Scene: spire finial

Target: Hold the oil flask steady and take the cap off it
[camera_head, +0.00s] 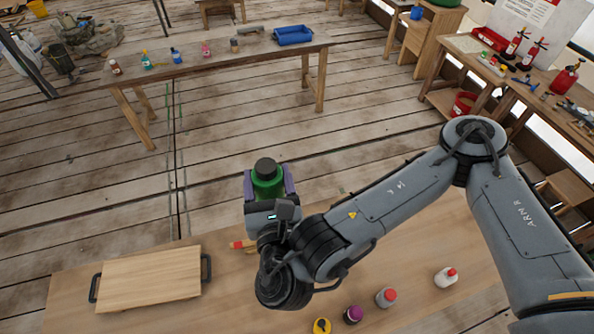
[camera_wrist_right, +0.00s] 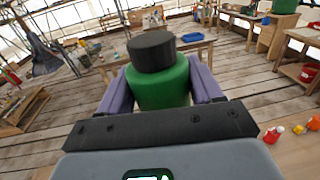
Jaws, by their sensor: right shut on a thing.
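The oil flask (camera_head: 267,183) is a green bottle with a black cap (camera_head: 265,167) on top. My right gripper (camera_head: 269,188) is shut on the flask, with a purple finger on each side of its body, and holds it upright above the near bench. In the right wrist view, the green flask (camera_wrist_right: 160,84) stands between the purple fingers (camera_wrist_right: 163,88), and the black cap (camera_wrist_right: 152,51) sits on it, clear of the fingers. The flask's lower part is hidden behind the gripper. My left gripper is in neither view.
The near bench (camera_head: 420,240) carries a wooden board (camera_head: 150,279) with dark handles at left. Several small bottles stand near its front edge, among them a white one (camera_head: 446,277) and a red-capped one (camera_head: 386,297). A far table (camera_head: 220,55) holds bottles and a blue tray (camera_head: 294,35).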

